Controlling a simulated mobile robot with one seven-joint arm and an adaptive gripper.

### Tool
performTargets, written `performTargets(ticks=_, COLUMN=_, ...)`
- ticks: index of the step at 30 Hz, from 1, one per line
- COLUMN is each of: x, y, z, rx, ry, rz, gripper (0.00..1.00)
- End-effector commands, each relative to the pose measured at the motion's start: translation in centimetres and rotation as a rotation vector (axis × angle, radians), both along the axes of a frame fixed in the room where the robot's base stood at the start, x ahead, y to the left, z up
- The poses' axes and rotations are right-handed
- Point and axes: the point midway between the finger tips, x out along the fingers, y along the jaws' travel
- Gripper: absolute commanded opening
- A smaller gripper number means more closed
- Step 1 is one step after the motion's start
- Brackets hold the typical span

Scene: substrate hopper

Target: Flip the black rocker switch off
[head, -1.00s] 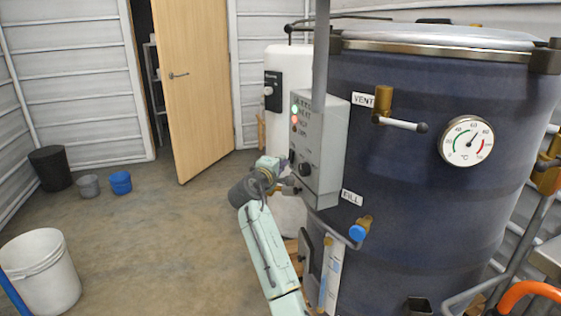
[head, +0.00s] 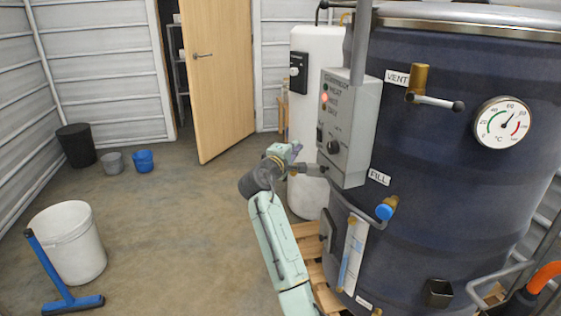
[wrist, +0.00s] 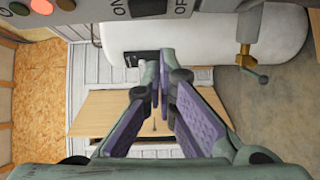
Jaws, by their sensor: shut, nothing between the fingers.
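In the wrist view the rocker (wrist: 148,8) is at the top edge, between the ON and OFF labels and partly cut off. Its tilt is hard to tell. My gripper (head: 297,148) is just left of and below the rocker, apart from the box face. In the wrist view my gripper (wrist: 160,78) is shut and empty, its fingertips below the rocker.
The red lamp (head: 324,98) is lit; the green lamp (head: 325,87) looks dark. The blue drum (head: 440,200) with valves stands right of the box, a white tank (head: 305,190) behind. A white bucket (head: 68,243) and blue squeegee (head: 70,303) are left. The middle floor is clear.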

Motion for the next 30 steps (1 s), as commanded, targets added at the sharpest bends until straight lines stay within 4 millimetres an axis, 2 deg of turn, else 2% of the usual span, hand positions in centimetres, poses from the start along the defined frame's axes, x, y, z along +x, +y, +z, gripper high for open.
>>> performTargets(ticks=1, x=-1.2, y=0.4, z=-0.7, rx=0.002, ry=0.000, rz=0.001, gripper=0.00)
performTargets(ticks=6, x=-4.5, y=1.6, z=-0.8, rx=0.002, ry=0.000, rz=0.000, gripper=0.00)
performTargets(ticks=12, x=-6.6, y=2.4, z=-0.9, rx=0.001, ry=0.002, rz=-0.001, gripper=0.00)
performTargets(ticks=26, x=-7.0, y=2.9, z=-0.7, rx=0.003, ry=-0.003, rz=0.006, gripper=0.00)
performTargets(ticks=29, x=-7.4, y=5.2, z=0.2, rx=0.033, ry=-0.035, rz=0.063, gripper=0.00)
performTargets(ticks=30, x=-7.7, y=6.9, z=0.8, rx=0.058, ry=-0.057, rz=0.104, gripper=0.00)
